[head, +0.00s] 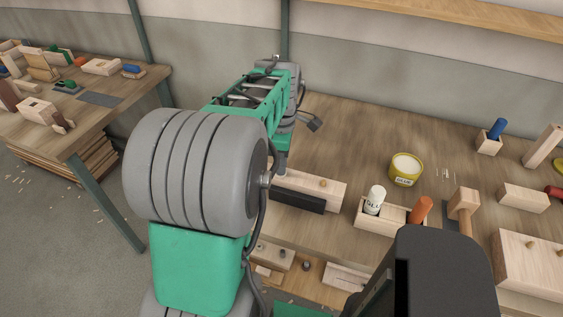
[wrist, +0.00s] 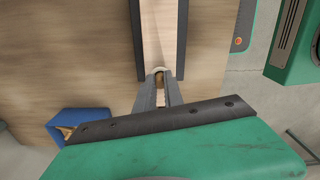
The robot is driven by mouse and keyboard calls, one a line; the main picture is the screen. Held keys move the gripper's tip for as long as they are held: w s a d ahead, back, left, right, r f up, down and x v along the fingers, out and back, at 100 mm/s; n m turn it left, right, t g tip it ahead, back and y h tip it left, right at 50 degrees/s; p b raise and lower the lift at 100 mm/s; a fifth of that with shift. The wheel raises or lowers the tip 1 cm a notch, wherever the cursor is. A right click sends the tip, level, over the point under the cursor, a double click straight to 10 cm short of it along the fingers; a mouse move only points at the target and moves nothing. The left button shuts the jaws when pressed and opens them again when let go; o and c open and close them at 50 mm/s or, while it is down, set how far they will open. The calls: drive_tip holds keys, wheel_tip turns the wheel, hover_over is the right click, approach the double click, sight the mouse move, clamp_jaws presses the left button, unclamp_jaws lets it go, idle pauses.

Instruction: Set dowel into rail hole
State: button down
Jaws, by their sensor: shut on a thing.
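The rail (head: 335,194) is a pale wooden bar on the bench, with a black jaw along its front side. My gripper (head: 281,165) is over the rail's left part, partly hidden by my arm in the head view. In the wrist view my gripper (wrist: 158,92) is shut on a small pale dowel (wrist: 158,72) at the near end of the rail (wrist: 164,38). Dark jaws flank the rail there. I cannot tell whether the held dowel is inside a hole.
A yellow tin (head: 406,171), a wooden tray (head: 376,222) holding a white glue bottle (head: 375,199) and orange-handled tool (head: 420,210), and a mallet (head: 463,203) stand to the right. A blue container (wrist: 78,127) is beside my gripper. Bare bench lies behind the rail.

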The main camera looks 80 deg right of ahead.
drive_tip(key=shift+f, duration=0.15)
drive_tip(key=c, duration=1.4)
unclamp_jaws()
drive_tip(key=shift+o, duration=0.2)
drive_tip(key=shift+r+p, duration=3)
drive_tip(key=shift+r, duration=1.05)
